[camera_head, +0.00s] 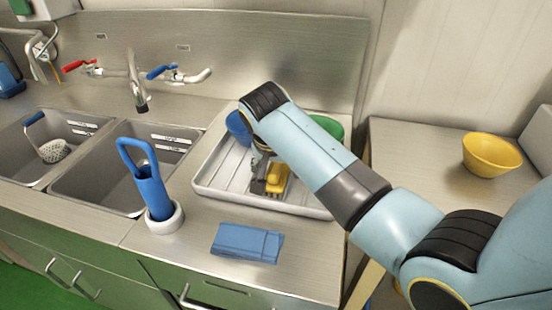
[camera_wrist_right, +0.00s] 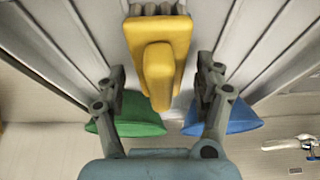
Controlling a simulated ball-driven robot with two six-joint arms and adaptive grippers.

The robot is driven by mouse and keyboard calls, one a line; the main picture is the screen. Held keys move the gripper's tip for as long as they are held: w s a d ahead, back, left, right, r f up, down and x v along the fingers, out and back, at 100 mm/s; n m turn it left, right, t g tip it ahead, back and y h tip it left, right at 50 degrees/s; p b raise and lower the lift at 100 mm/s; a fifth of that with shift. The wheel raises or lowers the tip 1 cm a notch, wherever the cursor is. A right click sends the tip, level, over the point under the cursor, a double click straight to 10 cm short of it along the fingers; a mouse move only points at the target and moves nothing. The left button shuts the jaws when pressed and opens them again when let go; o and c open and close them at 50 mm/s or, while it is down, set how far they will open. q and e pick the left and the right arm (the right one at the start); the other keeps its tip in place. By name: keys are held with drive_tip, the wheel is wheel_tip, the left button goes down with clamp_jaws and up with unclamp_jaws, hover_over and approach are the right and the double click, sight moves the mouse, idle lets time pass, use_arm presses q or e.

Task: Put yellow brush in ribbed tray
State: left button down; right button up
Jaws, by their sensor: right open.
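The yellow brush (camera_head: 277,178) lies in the ribbed tray (camera_head: 214,187), towards the tray's front middle. In the right wrist view the yellow brush (camera_wrist_right: 158,60) rests on the ribbed floor (camera_wrist_right: 60,45), with its grey bristles at the top edge. My right gripper (camera_head: 268,180) is low over the tray at the brush. In the right wrist view its open fingers (camera_wrist_right: 161,82) stand on both sides of the brush, with gaps between. My right arm hides part of the tray in the head view. My left gripper is not in view.
A blue bowl (camera_head: 238,128) and a green bowl (camera_head: 328,127) are at the tray's back. A folded blue cloth (camera_head: 247,242) and a white holder (camera_head: 165,220) with a blue-handled tool stand in front and left. Sinks lie left; a yellow bowl (camera_head: 492,153) stands right.

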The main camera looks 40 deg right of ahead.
drive_tip(key=v, duration=1.1)
drive_tip(key=shift+s+a+r, duration=0.15)
drive_tip(key=shift+r, duration=0.1)
